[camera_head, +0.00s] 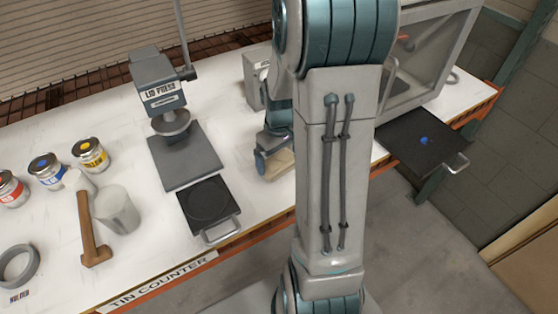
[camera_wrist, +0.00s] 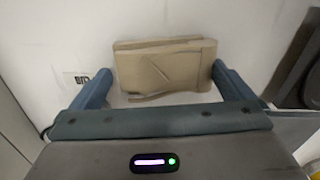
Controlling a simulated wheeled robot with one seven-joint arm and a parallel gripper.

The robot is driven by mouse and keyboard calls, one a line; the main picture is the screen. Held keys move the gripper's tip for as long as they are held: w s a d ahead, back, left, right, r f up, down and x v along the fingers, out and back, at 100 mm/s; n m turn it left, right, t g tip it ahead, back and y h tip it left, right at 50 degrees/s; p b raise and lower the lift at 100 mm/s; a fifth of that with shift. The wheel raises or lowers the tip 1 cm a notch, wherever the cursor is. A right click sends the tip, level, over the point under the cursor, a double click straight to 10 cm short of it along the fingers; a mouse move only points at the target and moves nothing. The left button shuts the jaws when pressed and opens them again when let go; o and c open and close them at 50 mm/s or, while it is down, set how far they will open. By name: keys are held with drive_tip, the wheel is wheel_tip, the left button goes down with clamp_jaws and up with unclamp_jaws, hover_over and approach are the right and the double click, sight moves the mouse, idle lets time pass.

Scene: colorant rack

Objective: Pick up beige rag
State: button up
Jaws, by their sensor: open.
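The beige rag (camera_wrist: 165,68) lies folded on the white counter in the wrist view. In the head view a part of the rag (camera_head: 276,167) shows beside my arm, the rest hidden behind it. My gripper (camera_wrist: 167,82) is open, with one blue-grey finger on the left side of the rag and one on the right. The rag lies between and just beyond the fingertips. I cannot tell whether the fingers touch it. In the head view my gripper (camera_head: 262,160) is partly hidden by my arm.
A lid press (camera_head: 185,155) stands left of my gripper, with a black tray (camera_head: 210,205) in front. Several paint tins (camera_head: 90,155), a hammer (camera_head: 90,230), a grey cup (camera_head: 118,210) and a tape roll (camera_head: 18,265) are further left. A clear-fronted cabinet (camera_head: 430,50) and a dark tray (camera_head: 420,145) are right.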

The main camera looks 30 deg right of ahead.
drive_tip(key=shift+f, duration=0.7)
drive_tip(key=c, duration=0.7)
drive_tip(key=shift+r, duration=0.15)
drive_tip(key=shift+r, duration=0.6)
wheel_tip(320, 180, up, 2)
drive_tip(key=shift+r+b, duration=0.25)
drive_tip(key=shift+b, duration=0.15)
drive_tip(key=s+d+r+b, duration=0.1)
drive_tip(key=s+d+r, duration=0.4)
drive_tip(key=d, duration=0.5)
wheel_tip(320, 180, up, 2)
drive_tip(key=shift+s+r+b, duration=0.1)
drive_tip(key=shift+s+b, duration=0.3)
drive_tip(key=shift+o, duration=0.4)
drive_tip(key=shift+w, duration=0.1)
